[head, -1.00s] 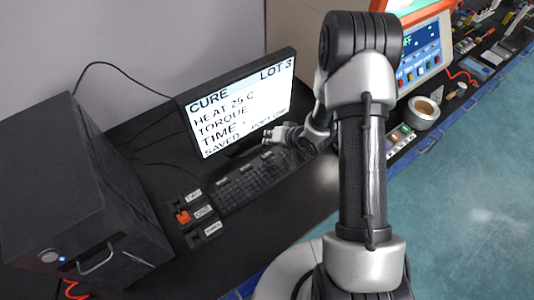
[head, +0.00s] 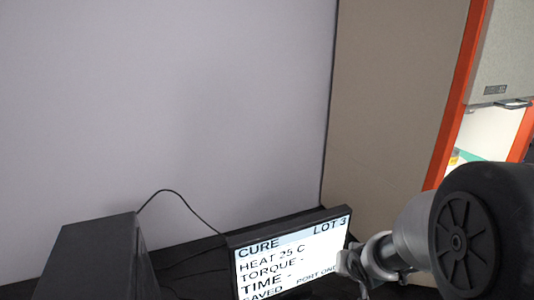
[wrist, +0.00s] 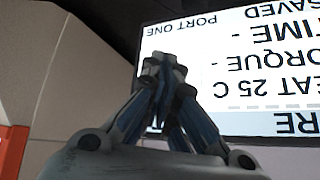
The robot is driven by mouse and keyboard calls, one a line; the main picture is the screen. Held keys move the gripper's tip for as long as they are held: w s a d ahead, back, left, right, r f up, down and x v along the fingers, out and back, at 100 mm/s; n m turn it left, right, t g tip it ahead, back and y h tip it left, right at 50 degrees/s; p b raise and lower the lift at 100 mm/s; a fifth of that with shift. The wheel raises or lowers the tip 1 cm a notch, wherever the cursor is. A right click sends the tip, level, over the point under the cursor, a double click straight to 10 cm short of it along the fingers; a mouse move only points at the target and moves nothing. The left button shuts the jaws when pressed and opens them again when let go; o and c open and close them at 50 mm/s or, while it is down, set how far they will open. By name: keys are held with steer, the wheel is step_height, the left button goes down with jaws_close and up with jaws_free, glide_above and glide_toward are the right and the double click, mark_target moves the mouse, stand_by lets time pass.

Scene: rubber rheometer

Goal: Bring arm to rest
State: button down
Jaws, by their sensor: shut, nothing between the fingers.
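My gripper (wrist: 163,75) is shut and empty in the wrist view, its fingertips together in front of the monitor (wrist: 245,70). The monitor shows upside down there. In the head view the monitor (head: 290,258) stands at the lower middle, its screen reading CURE, LOT 3, HEAT 25 C, TORQUE, TIME and SAVED. My gripper end of the arm is at the monitor's right edge in the head view, with the fingertips hard to make out. I cannot tell how far the fingers are from the screen.
A dark computer case (head: 95,258) stands left of the monitor, with a black cable (head: 185,197) rising behind it. A grey wall (head: 180,100) fills the back. An orange-edged cabinet (head: 455,110) stands at the right. The desk top is mostly below the picture.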

steer(key=s+a+r+g, duration=0.1)
steer(key=s+r, duration=0.3)
steer(key=s, duration=0.5)
steer(key=s+a+r+n+g+b, duration=0.1)
steer(key=s+a+r, duration=0.2)
steer(key=s, duration=0.7)
steer(key=s+a+r+n+g, duration=0.1)
steer(key=s+r, duration=0.3)
steer(key=s, duration=0.6)
steer(key=shift+a+r+y+b, duration=0.3)
steer(key=shift+a+r+b, duration=0.1)
steer(key=shift+a, duration=0.35)
